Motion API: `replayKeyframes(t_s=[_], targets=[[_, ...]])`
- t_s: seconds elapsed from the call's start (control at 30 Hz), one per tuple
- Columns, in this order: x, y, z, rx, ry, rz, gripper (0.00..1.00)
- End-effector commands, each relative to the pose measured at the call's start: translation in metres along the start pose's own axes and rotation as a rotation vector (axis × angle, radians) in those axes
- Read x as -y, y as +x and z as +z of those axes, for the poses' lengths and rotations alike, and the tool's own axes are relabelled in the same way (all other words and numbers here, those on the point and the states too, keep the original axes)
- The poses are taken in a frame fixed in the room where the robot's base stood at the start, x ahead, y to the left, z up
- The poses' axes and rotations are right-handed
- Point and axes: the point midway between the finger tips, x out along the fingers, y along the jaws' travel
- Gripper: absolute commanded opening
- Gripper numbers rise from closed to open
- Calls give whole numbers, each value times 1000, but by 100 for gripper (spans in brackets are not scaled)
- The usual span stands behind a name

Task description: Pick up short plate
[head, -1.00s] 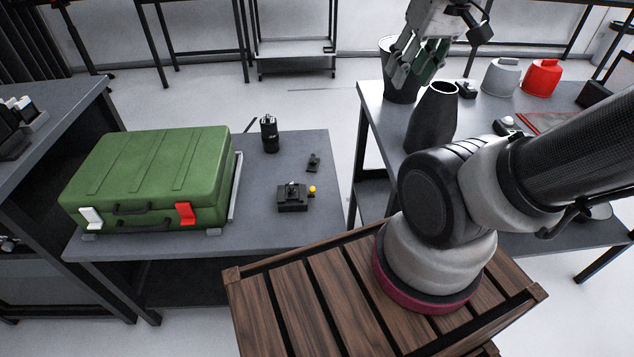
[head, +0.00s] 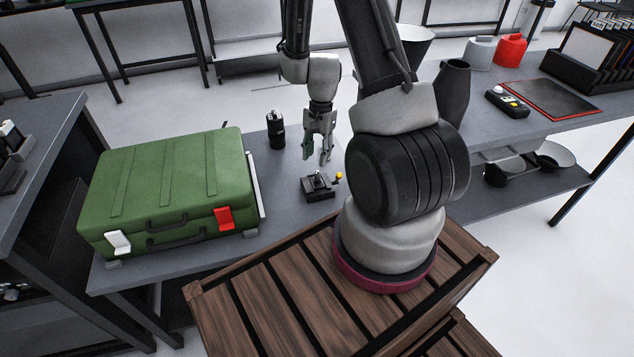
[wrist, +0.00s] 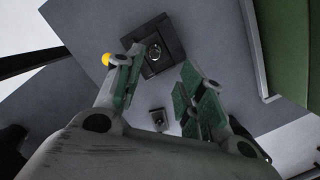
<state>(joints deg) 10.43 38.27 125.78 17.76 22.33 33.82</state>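A small dark piece with a light top (wrist: 159,117), which may be the short plate, lies on the grey table below my gripper in the wrist view. In the head view my gripper hides it. A square black device with a round centre (wrist: 152,48) and a yellow knob (wrist: 106,59) sits beyond it; the device (head: 318,187) also shows in the head view. My gripper (head: 317,158) is open and empty above the table, its fingers (wrist: 160,82) spread apart. I cannot tell its exact height.
A green case (head: 170,190) stands on the left of the same table (head: 195,252). A dark vase (head: 454,90) and a control box (head: 507,103) are on the right-hand table. The table around the device is mostly clear.

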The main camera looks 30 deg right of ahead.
Motion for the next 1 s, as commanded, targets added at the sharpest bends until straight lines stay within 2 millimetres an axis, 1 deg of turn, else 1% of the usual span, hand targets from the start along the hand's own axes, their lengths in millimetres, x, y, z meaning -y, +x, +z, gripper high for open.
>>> replayKeyframes(t_s=[0.03, 0.2, 0.37, 0.5, 0.6, 0.77, 0.8, 0.83, 0.97, 1.0], targets=[[-1, 7, 0, 2, 2, 3, 39], [-3, 28, 1, 2, 2, 3, 39], [-9, 52, 5, 3, 2, 5, 39], [-9, 69, 5, 2, 0, 2, 39], [-9, 74, 5, 0, 1, 1, 39], [-8, 74, 5, 0, 0, 1, 39], [-9, 74, 5, 0, 0, 1, 37], [-9, 74, 5, 0, 0, 1, 32], [-9, 74, 5, 0, 0, 1, 8], [-9, 74, 5, 0, 0, 1, 1]])
